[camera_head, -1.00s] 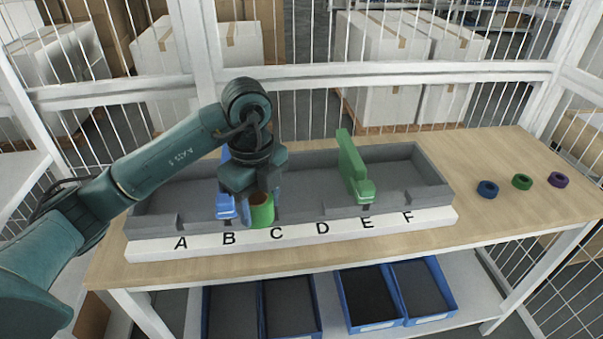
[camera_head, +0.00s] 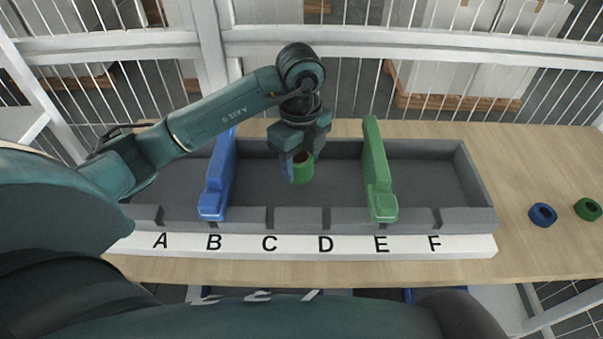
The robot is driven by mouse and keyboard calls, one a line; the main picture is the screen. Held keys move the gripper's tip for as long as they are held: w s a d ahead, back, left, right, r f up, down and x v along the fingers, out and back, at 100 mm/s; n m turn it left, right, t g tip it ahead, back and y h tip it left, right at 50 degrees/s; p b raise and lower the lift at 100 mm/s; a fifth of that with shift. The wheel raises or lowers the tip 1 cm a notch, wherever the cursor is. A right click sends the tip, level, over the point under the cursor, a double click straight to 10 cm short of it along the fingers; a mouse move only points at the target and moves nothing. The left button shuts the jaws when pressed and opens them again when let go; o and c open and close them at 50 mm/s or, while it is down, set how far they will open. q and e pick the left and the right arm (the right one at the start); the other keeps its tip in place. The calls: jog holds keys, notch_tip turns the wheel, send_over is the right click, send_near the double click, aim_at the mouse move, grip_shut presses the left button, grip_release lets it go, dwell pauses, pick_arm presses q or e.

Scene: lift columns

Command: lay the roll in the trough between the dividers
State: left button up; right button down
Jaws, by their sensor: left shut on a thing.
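The green roll (camera_head: 303,172) is held in my left gripper (camera_head: 301,160), above or inside the grey trough (camera_head: 345,214). It is between the blue divider (camera_head: 219,178), standing at B, and the green divider (camera_head: 376,168), standing at E. The roll is apart from both dividers and its open end shows. I cannot tell whether it touches the trough floor. One blue finger shows on the roll's left side; the other finger is hidden. My right gripper is not in view.
A white strip (camera_head: 300,246) lettered A to F runs along the trough's front. A blue ring (camera_head: 542,214) and a green ring (camera_head: 588,209) lie on the wooden table (camera_head: 520,180) to the right. A white-framed wire fence stands behind.

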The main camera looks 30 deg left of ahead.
pick_arm(q)
notch_tip(320, 180, down, 4)
jog(key=shift+w+f, duration=0.1)
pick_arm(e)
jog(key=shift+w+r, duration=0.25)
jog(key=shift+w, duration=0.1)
pick_arm(q)
jog(key=shift+f, duration=0.1)
jog(key=shift+f, duration=0.25)
jog(key=o, duration=1)
